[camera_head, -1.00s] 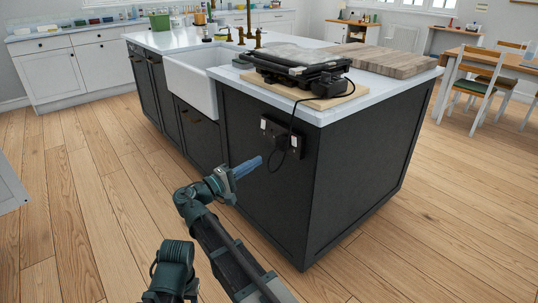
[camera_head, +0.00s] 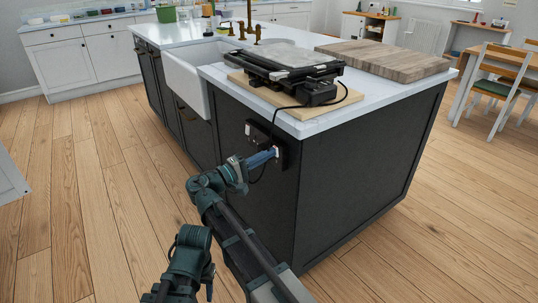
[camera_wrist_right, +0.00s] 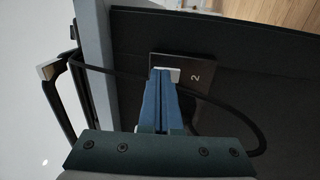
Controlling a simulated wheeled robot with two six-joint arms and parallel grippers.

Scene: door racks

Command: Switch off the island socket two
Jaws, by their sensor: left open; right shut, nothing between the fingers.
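Island socket two (camera_wrist_right: 205,68) is a dark plate marked "2" in the right wrist view. It also shows on the dark side of the island in the head view (camera_head: 285,158). Its white switch (camera_wrist_right: 172,74) sits at the tips of my right gripper (camera_wrist_right: 165,80). The blue fingers are shut together and empty, and seem to touch the switch. They partly hide it, so I cannot tell its position. In the head view the right gripper (camera_head: 270,156) reaches the socket from the left. Part of my left arm shows at the bottom, but its fingers do not.
A black appliance (camera_head: 290,70) stands on a wooden board on the island's white worktop (camera_head: 220,74). Its black cable (camera_wrist_right: 245,120) loops down by the sockets and around the fingers. Another dark socket (camera_head: 256,130) is left of socket two. The wood floor (camera_head: 110,200) at left is clear.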

